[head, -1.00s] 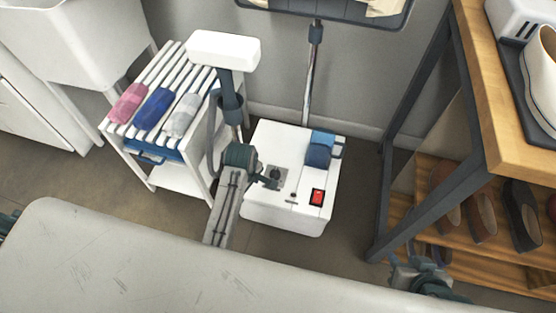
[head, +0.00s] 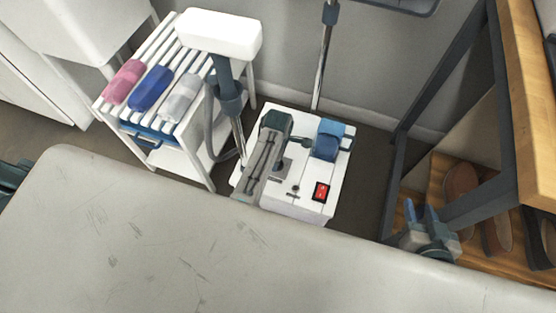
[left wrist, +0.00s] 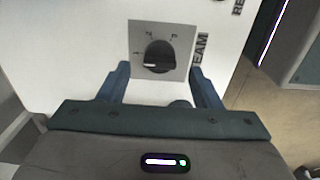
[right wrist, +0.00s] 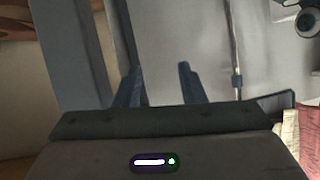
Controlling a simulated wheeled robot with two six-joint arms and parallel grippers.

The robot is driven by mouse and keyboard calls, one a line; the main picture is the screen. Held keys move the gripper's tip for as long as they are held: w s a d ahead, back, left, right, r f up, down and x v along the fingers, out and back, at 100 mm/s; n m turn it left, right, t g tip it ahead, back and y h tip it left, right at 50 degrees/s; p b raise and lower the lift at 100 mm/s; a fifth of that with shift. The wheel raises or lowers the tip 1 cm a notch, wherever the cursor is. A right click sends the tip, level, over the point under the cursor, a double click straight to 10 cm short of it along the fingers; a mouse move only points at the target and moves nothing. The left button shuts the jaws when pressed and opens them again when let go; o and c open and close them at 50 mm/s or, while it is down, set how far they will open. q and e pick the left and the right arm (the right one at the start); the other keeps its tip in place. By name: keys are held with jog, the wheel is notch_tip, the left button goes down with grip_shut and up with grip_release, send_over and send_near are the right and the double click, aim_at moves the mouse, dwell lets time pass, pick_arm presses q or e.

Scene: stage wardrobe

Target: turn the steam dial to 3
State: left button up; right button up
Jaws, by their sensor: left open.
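The steam dial (left wrist: 160,57) is a black round knob on a grey square plate, with its white mark toward the left. The small figures around it are too blurred to read. It sits on top of the white steamer box (head: 305,205); in the head view my left arm partly covers the dial. My left gripper (left wrist: 160,73) is open, its fingers on either side of the knob's near part; I cannot tell whether they touch it. My right gripper (head: 428,215) is open and empty, right of the steamer; its spread fingers also show in the right wrist view (right wrist: 160,72).
A red switch (head: 321,191) and a blue cap (head: 328,141) are beside the dial. A slatted white rack (head: 184,125) with rolled cloths stands left, and a shoe shelf (head: 470,235) right. A pale padded surface (head: 180,230) fills the foreground.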

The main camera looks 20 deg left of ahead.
pick_arm(q)
notch_tip(320, 180, down, 2)
jog(key=shift+f, duration=0.25)
pick_arm(e)
jog(key=w+r+t, duration=0.1)
jog(key=r, duration=0.1)
jog(key=w+r+t, duration=0.1)
jog(key=r, duration=0.1)
jog(key=shift+w+d+t, duration=0.25)
jog(key=shift+w+t, duration=0.05)
jog(key=shift+w, duration=0.05)
pick_arm(q)
jog(key=c, duration=1)
